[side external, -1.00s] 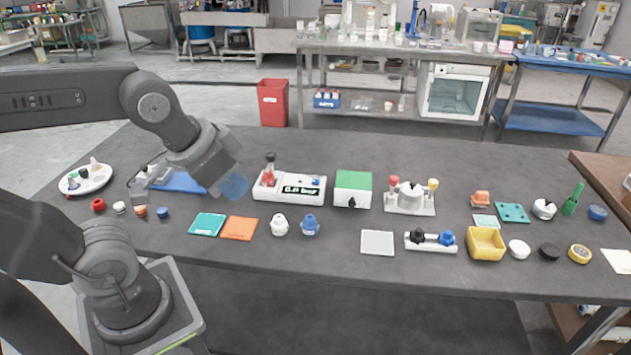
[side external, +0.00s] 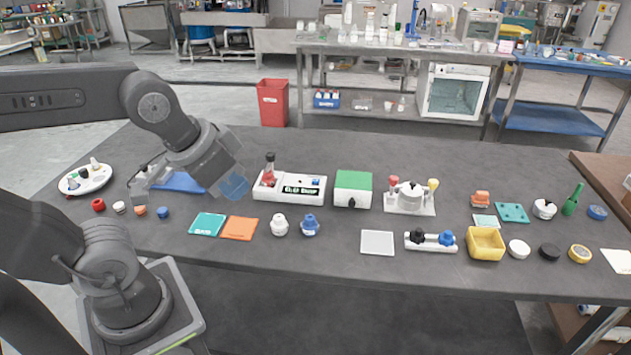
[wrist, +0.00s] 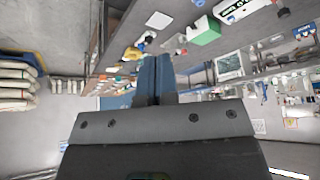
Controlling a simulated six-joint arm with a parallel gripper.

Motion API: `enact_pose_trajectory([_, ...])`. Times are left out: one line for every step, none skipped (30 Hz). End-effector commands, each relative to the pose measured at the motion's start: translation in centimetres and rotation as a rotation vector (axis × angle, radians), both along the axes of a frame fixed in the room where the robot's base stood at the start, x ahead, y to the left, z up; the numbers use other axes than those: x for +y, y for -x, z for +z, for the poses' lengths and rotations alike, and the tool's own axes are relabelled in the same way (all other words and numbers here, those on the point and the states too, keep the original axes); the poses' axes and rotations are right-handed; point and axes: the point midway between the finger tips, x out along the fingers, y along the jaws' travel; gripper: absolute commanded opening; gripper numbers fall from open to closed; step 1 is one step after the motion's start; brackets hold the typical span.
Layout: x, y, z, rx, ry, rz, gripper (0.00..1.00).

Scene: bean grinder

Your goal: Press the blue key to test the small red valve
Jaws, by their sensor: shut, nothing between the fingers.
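The white tester (side external: 305,197) stands left of the middle of the dark table, with a lit display (side external: 298,190) whose characters are too small to read surely. A small red valve (side external: 268,178) with a dark top stands upright at the tester's left end. A small blue key (side external: 316,182) is on its right part. My gripper (side external: 236,188) is left of the tester, apart from it, its bluish fingers pointing down and right. In the wrist view the fingers (wrist: 155,75) lie together, empty. Part of the tester (wrist: 235,10) shows at the top there.
A green-topped white box (side external: 353,188) stands right of the tester. Teal (side external: 207,225) and orange (side external: 239,229) pads and white (side external: 280,225) and blue (side external: 310,226) knobbed pieces lie in front. A blue tray (side external: 182,182) is partly behind my gripper. Several small parts stand farther right.

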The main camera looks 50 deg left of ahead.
Motion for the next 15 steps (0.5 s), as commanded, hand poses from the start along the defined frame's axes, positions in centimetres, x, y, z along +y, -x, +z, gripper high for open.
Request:
enact_pose_trajectory([0.0, 0.0, 0.0, 0.000, 0.000, 0.001, 0.00])
enact_pose_trajectory([0.0, -0.1, 0.0, 0.001, 0.004, 0.003, 0.00])
enact_pose_trajectory([-0.1, -0.2, 0.1, 0.002, 0.012, 0.007, 0.00])
enact_pose_trajectory([-0.1, -0.4, 0.1, 0.004, 0.021, 0.014, 0.00])
enact_pose_trajectory([-0.2, -0.7, 0.2, 0.007, 0.036, 0.023, 0.00])
enact_pose_trajectory([-0.4, -1.2, 0.3, 0.012, 0.062, 0.039, 0.00])
enact_pose_trajectory([-0.5, -1.7, 0.3, 0.016, 0.089, 0.056, 0.00])
enact_pose_trajectory([-0.7, -2.3, 0.5, 0.020, 0.118, 0.074, 0.00])
enact_pose_trajectory([-0.9, -3.3, 0.6, 0.027, 0.164, 0.106, 0.00])
enact_pose_trajectory([-1.0, -4.1, 0.8, 0.032, 0.203, 0.134, 0.00])
enact_pose_trajectory([-1.1, -5.0, 0.9, 0.037, 0.246, 0.164, 0.00])
enact_pose_trajectory([-1.2, -6.4, 1.1, 0.044, 0.305, 0.211, 0.00])
enact_pose_trajectory([-1.2, -7.5, 1.2, 0.048, 0.351, 0.247, 0.00])
enact_pose_trajectory([-1.1, -8.5, 1.2, 0.053, 0.395, 0.285, 0.00])
enact_pose_trajectory([-0.9, -10.0, 1.4, 0.055, 0.455, 0.339, 0.00])
